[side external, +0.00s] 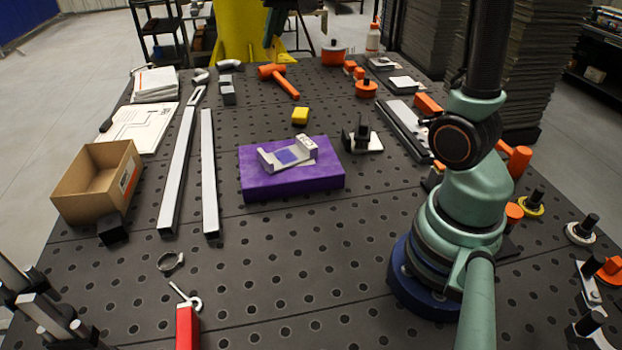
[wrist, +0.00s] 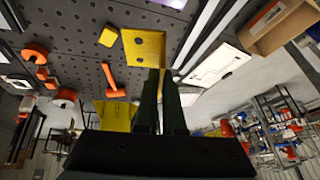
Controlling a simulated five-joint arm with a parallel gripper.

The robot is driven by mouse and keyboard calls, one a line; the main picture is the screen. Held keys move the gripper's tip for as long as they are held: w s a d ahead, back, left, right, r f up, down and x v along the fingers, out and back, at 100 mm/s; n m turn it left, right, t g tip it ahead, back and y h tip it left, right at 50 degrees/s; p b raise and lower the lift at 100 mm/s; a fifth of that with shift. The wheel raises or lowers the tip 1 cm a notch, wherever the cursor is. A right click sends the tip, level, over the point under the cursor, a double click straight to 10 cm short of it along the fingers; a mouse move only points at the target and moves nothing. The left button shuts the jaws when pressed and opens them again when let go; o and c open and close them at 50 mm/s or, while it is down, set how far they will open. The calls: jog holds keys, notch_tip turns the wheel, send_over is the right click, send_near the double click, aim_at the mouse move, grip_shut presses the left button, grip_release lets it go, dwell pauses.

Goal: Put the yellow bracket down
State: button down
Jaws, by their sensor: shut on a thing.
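In the side external view my arm rises out of the top of the picture, and I cannot clearly make out the held bracket there.
A purple block (side external: 290,184) bearing a grey metal cradle (side external: 287,155) stands mid-table. A small yellow block (side external: 300,116) lies behind it. Two long bars (side external: 209,180), a cardboard box (side external: 75,199) and an orange mallet (side external: 281,80) are around. The front middle of the table is largely clear.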

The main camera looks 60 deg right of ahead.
jog(key=s+a+n+y, duration=0.1)
jog(key=s+a+n, duration=0.2)
jog(key=a, duration=1)
jog(key=s, duration=0.3)
jog(key=shift+y, duration=0.3)
jog(key=shift+a+r, duration=0.1)
jog(key=shift+a, duration=0.05)
jog(key=w+a+f+n+y, duration=0.1)
jog(key=w+a+n, duration=0.2)
jog(key=a, duration=0.6)
jog(key=w+a+f+n+y, duration=0.1)
jog(key=w+a+f+n, duration=0.15)
jog(key=a, duration=0.55)
jog(key=s+a+f+n+g+y, duration=0.1)
jog(key=a+f+n, duration=0.15)
jog(key=a, duration=0.65)
jog(key=s+a+f+n+y, duration=0.15)
jog(key=a+n, duration=0.25)
jog(key=a, duration=0.6)
jog(key=shift+h, duration=0.45)
notch_tip(320, 180, down, 15)
jog(key=shift+f, duration=2.45)
jog(key=shift+f, duration=0.1)
